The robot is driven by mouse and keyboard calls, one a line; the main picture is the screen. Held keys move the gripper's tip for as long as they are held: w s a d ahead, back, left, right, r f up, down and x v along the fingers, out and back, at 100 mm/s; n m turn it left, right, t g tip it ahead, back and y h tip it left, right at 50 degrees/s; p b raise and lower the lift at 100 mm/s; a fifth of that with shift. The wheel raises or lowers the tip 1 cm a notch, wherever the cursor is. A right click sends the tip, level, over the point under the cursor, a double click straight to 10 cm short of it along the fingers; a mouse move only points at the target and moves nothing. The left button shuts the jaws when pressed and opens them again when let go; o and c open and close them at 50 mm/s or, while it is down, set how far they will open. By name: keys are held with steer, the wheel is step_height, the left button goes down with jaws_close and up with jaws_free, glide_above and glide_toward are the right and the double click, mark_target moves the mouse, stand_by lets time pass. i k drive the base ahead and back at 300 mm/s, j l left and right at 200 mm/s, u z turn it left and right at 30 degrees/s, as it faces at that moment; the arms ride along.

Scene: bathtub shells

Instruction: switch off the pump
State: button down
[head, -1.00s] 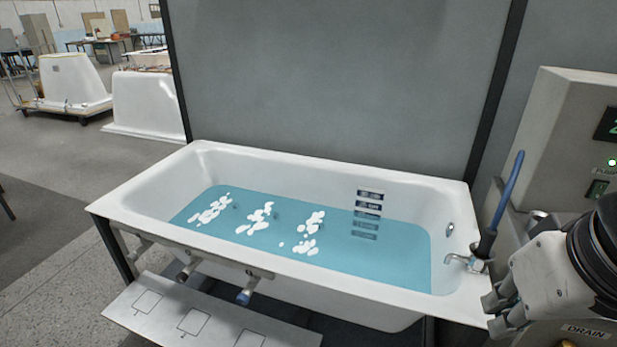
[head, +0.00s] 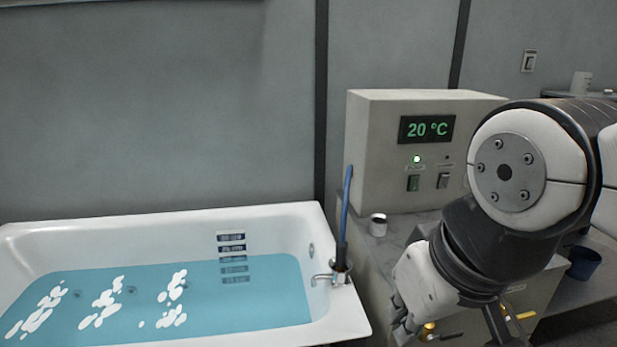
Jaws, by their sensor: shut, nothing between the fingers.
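A beige control box (head: 366,150) stands right of the tub, with a green display (head: 427,129) reading 20 °C. Below the display a green lamp (head: 417,159) is lit above a green rocker switch (head: 413,183). A grey rocker switch (head: 443,181) sits to its right under a small dark lamp (head: 447,158). The small labels are too blurred to read, so I cannot tell which switch is the pump's. My gripper (head: 402,318) is shut and empty, low in front of the box's stand and well below the switches, touching neither. My arm covers the box's right part.
The white bathtub (head: 345,318) holds blue water with white foam patches. A tap (head: 325,279) and an upright blue-handled tool (head: 346,205) are at its right end. A small cup (head: 378,225) stands before the box.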

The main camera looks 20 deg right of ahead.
mark_target(414, 183)
steer(key=z, duration=0.75)
